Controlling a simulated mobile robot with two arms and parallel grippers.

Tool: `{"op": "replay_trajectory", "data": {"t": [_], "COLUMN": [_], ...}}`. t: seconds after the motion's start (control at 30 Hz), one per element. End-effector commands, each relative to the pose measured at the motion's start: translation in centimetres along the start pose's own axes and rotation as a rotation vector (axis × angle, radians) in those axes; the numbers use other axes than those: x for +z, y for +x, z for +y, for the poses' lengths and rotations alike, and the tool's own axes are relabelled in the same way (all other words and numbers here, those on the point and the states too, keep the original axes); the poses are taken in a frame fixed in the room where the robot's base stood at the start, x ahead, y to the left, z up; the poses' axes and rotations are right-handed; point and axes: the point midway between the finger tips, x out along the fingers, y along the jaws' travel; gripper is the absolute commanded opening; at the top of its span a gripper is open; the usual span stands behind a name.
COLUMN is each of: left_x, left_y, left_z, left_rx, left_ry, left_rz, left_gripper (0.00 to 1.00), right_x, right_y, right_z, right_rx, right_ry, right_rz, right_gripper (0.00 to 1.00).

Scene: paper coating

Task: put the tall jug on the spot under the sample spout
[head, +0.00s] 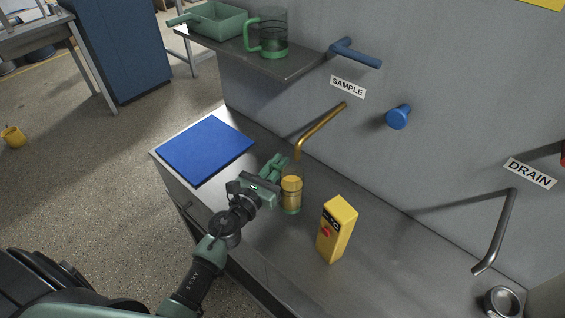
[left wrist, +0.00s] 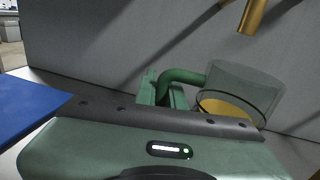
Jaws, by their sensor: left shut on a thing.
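A clear jug with a green handle and amber contents (head: 291,197) is upright at the counter, just below and slightly right of the tip of the brass sample spout (head: 321,128). My left gripper (head: 276,170) is shut on its green handle. In the left wrist view the jug (left wrist: 240,85) has its rim under the spout's end (left wrist: 252,16), with a gap between them. I cannot tell whether its base touches the counter, and any marked spot beneath it is hidden. A wider clear jug (head: 273,33) stands on the shelf. My right gripper is not in view.
A yellow carton-like box (head: 337,229) stands right of the jug. A blue mat (head: 206,148) lies left on the counter. A blue knob (head: 398,117), blue lever (head: 355,53) and grey drain spout (head: 496,232) project from the wall. A green tray (head: 216,20) sits on the shelf.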

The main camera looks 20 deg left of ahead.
Motion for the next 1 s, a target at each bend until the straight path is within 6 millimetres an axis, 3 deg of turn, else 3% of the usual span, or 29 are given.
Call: {"op": "replay_trajectory", "data": {"t": [0.23, 0.3, 0.43, 0.87, 0.9, 0.97, 1.0], "left_x": [0.1, -1.8, -3.4, -3.9, -4.0, -3.8, -3.8], "left_y": [2.4, 2.3, 2.3, 2.3, 2.2, 2.2, 2.2], "left_z": [0.0, 0.0, 0.1, 0.1, 0.1, 0.1, 0.1], "left_rx": [0.001, 0.002, 0.002, 0.001, 0.001, 0.001, 0.001], "left_ry": [-0.001, -0.004, -0.005, 0.000, 0.000, 0.000, 0.000], "left_rz": [-0.003, 0.001, 0.000, -0.001, 0.000, 0.000, 0.000], "left_gripper": [0.00, 0.00, 0.00, 0.00, 0.13, 0.30, 0.32], "right_x": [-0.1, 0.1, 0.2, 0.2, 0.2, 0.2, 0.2], "right_y": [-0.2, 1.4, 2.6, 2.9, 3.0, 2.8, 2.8], "right_z": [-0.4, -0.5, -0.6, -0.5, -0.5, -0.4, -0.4], "right_rx": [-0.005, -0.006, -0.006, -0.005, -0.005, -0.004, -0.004], "right_ry": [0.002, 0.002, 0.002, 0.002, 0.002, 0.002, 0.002], "right_rz": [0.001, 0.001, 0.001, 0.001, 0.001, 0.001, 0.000], "right_gripper": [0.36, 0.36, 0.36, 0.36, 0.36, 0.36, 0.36]}}
